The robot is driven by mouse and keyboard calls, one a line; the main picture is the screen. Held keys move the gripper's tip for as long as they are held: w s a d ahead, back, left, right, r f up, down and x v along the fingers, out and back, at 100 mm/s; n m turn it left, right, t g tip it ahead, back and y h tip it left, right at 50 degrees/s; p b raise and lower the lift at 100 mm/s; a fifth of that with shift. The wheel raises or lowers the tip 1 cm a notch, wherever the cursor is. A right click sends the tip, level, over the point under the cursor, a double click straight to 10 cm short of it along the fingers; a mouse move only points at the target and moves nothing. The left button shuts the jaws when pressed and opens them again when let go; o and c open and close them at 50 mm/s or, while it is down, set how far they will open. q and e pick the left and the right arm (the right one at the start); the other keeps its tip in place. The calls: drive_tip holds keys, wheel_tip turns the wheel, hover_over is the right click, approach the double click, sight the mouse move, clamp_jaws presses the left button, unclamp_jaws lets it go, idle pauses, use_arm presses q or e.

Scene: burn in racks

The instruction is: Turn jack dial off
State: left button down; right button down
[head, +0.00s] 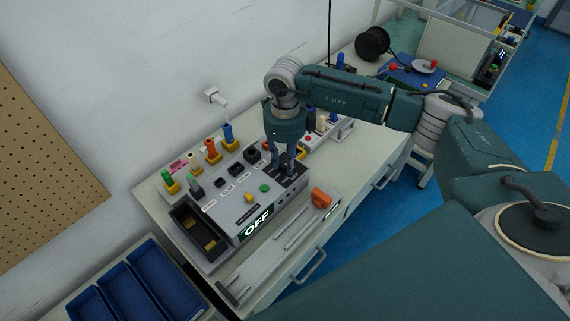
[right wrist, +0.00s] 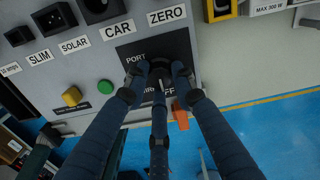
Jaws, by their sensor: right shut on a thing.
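My right gripper (head: 285,168) points down at the black panel on the unit's right end. In the right wrist view its fingers (right wrist: 160,82) are closed around a dark round dial (right wrist: 158,66). The dial sits on the black panel (right wrist: 175,45), whose lettering is partly covered; "PORT" and the end of "OFF" show. The fingers hide most of the dial, so I cannot tell where it points. My left gripper is not in view.
A green button (right wrist: 105,87) and a yellow knob (right wrist: 71,96) sit beside the panel. Labelled sockets line the unit's top. Coloured plugs (head: 211,150) stand behind it. An orange object (head: 321,198) lies in front at right. Blue bins (head: 128,293) are at lower left.

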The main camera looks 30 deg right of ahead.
sight(286, 164)
drive_tip(key=shift+r, duration=0.1)
idle(0.5)
drive_tip(key=c, duration=1.4)
unclamp_jaws()
drive_tip(key=shift+c, duration=0.2)
drive_tip(key=shift+r, duration=0.35)
wheel_tip(286, 164, up, 11)
drive_tip(key=shift+r, duration=0.15)
drive_tip(key=shift+s, duration=0.1)
